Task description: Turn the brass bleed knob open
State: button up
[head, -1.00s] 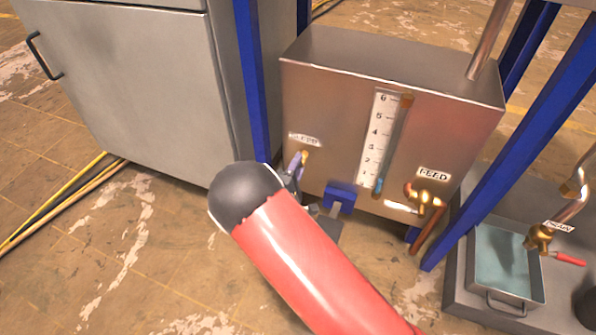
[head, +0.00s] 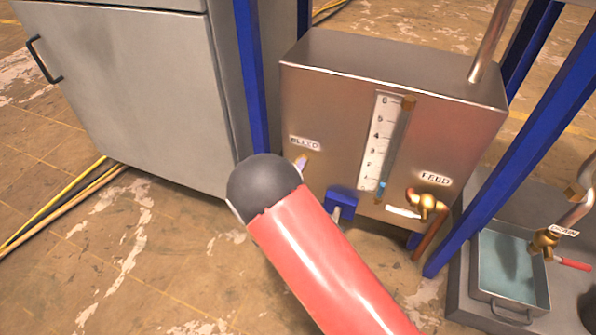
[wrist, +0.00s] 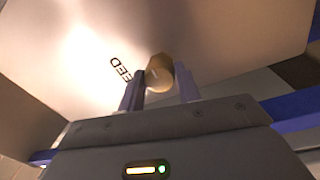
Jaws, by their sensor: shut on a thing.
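The brass bleed knob (wrist: 159,73) sticks out of the metal tank (head: 330,110) under the BLEED label (head: 304,143). In the wrist view my gripper (wrist: 159,88) has one finger on each side of the knob and is shut on it. In the head view my red and black arm hides most of the gripper. Only a small part of the knob (head: 302,160) shows there, just past the dark joint. The knob's turn angle cannot be told.
A sight gauge (head: 382,140) and a brass FEED valve (head: 426,203) are on the tank front, right of the knob. Blue frame posts (head: 500,150) flank the tank. A drain valve (head: 545,240) hangs over a water tray (head: 487,285). A grey cabinet (head: 120,90) stands left.

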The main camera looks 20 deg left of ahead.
jog(key=o, duration=1)
jog(key=shift+c, duration=0.2)
jog(key=shift+s, duration=0.1)
jog(key=s, duration=0.7)
jog(key=shift+s+a+f+p, duration=0.3)
jog(key=shift+a, duration=0.05)
